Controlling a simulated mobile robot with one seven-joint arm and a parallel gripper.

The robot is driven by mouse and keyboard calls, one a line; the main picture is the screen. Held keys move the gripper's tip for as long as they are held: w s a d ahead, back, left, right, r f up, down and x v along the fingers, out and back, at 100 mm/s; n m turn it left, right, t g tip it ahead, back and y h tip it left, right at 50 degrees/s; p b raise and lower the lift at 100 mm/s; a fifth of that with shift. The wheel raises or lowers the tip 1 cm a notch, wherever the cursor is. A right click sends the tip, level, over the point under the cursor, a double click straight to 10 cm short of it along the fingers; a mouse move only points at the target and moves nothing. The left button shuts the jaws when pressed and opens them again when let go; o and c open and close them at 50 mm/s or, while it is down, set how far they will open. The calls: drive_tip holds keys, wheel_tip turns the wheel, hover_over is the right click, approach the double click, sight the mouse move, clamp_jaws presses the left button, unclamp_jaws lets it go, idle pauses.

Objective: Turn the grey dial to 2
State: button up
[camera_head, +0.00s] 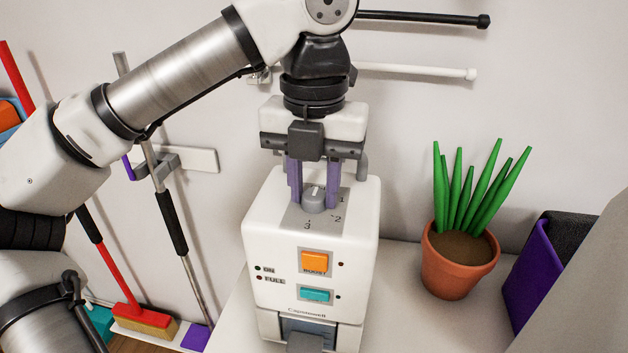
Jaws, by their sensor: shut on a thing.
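The grey dial (314,200) sits on a grey panel (318,228) on the sloping top of the white machine (262,225). A white mark shows on the dial, roughly upright in the picture, pointing toward the back. The numbers 1, 2 and 3 are on the panel: 1 at the right of the dial, 2 lower right, 3 in front. My gripper (313,197) points down from above, with a purple finger on the left and right sides of the dial, shut on it. The fingers hide part of the panel.
Below the dial are an orange BOOST button (315,262) and a teal button (316,295). A potted plant (459,262) and a purple container (535,280) stand to the right. Brooms (145,318) are at the left. Two rails (420,71) are on the wall behind.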

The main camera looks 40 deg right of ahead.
sight(314, 194)
drive_tip(key=m+p, duration=0.1)
drive_tip(key=m, duration=0.4)
drive_tip(key=shift+r+p, duration=0.1)
drive_tip(key=shift+p, duration=0.25)
drive_tip(key=m+p, duration=0.1)
drive_tip(key=m, duration=0.5)
drive_tip(key=shift+m, duration=0.4)
drive_tip(key=m+p, duration=0.1)
drive_tip(key=m, duration=1)
drive_tip(key=shift+p, duration=0.4)
drive_tip(key=shift+m, duration=0.3)
drive_tip(key=o, duration=1)
wheel_tip(314, 194, up, 14)
drive_tip(key=shift+f+p, duration=0.15)
drive_tip(key=shift+p, duration=0.55)
